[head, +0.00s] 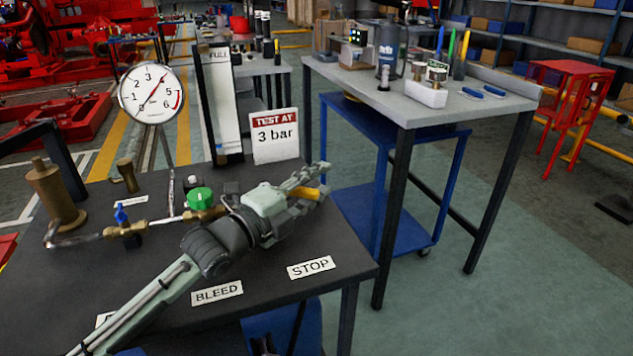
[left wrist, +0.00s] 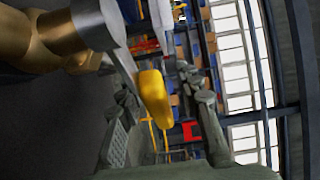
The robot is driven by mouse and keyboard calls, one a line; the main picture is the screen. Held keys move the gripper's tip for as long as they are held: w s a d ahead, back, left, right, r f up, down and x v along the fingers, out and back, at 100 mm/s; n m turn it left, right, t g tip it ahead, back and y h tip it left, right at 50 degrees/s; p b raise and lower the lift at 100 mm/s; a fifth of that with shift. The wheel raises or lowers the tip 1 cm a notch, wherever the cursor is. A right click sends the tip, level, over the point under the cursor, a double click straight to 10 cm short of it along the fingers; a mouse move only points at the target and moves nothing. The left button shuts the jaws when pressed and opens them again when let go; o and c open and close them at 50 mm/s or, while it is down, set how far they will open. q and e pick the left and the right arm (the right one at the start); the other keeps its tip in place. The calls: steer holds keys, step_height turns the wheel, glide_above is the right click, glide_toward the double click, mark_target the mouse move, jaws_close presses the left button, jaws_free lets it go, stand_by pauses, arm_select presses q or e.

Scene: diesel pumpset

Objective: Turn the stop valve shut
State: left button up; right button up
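The stop valve's yellow lever (head: 303,193) shows at the far right end of the pipe run, above the STOP label (head: 310,267) on the dark bench. My left gripper (head: 316,181) reaches over the bench, and its fingers lie around the lever. In the left wrist view the yellow lever (left wrist: 154,98) stands between the two spread fingers, with a gap on the right finger's side. A brass and grey valve body (left wrist: 75,30) shows at its upper left. In the head view my gripper hides most of the stop valve's body. My right gripper is not in view.
A green knob (head: 200,198) and a blue-handled valve (head: 121,214) sit on the same pipe, left of my gripper. A pressure gauge (head: 152,94), a sight tube (head: 222,105) and a "TEST AT 3 bar" sign (head: 275,136) stand behind. A grey-topped table (head: 420,112) stands right.

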arm_select(q)
jaws_close()
steer(key=shift+a, duration=0.15)
stand_by(0.4)
